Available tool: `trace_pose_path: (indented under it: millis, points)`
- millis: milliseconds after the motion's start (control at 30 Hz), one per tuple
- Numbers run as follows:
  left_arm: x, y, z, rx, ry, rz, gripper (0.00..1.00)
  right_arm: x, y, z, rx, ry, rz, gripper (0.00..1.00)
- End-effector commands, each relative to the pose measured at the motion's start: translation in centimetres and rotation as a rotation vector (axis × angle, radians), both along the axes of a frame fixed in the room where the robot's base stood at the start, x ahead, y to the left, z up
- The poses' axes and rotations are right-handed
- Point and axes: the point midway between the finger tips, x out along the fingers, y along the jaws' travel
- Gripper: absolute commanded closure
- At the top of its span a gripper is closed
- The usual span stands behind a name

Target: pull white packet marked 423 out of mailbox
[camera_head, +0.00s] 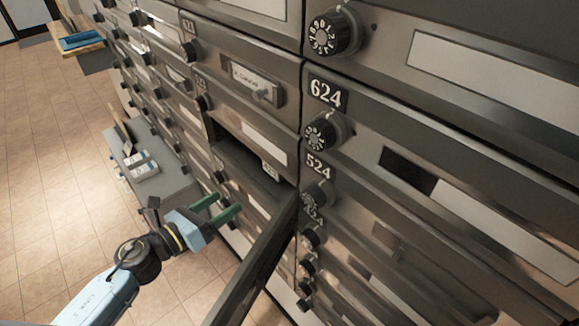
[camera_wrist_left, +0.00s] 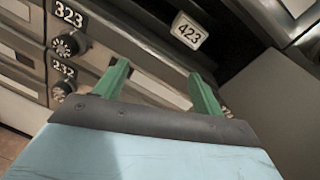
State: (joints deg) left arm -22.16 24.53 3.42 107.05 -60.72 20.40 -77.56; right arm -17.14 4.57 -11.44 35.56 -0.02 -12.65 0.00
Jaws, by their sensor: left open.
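The white packet marked 423 (camera_wrist_left: 189,31) shows its labelled end in the dark opening of a mailbox. In the head view the packet (camera_head: 270,170) is a small pale end at the right of the open compartment (camera_head: 240,160). The rest of it is hidden in shadow. My left gripper (camera_head: 229,203), with green fingers, is open and empty, below and left of the opening. In the left wrist view the gripper (camera_wrist_left: 158,70) has its fingers apart, with the packet beyond the right fingertip and not touching. My right gripper is not in view.
The open mailbox door (camera_head: 262,262) sticks out to the right of my left gripper. Closed mailboxes with dials surround the opening. A grey cabinet (camera_head: 165,185) with papers (camera_head: 141,166) stands at the left. Tiled floor (camera_head: 50,180) is clear at far left.

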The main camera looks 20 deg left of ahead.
Motion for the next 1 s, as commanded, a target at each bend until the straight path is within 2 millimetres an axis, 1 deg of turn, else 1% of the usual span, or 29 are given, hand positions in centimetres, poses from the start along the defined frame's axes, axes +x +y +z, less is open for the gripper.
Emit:
trace_pose_path:
  millis: [33, 100, 233, 333, 467, 1000]
  points:
    - [-0.1, -0.6, 1.3, 0.087, -0.067, -0.041, 0.31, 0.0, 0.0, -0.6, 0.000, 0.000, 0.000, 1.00]
    - [-0.4, -1.4, 2.9, 0.183, -0.136, -0.082, 0.31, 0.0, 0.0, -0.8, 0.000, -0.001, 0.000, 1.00]
    - [-0.5, -2.0, 4.2, 0.267, -0.198, -0.114, 0.31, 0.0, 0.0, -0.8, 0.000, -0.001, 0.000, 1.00]
    - [0.0, -2.4, 4.5, 0.279, -0.207, -0.118, 0.31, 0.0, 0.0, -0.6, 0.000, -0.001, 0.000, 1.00]
    - [1.1, -2.9, 4.6, 0.275, -0.206, -0.115, 0.31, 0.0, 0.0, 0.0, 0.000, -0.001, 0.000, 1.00]
    - [6.7, -6.3, 4.5, 0.271, -0.204, -0.114, 0.31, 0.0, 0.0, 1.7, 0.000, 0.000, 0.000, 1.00]
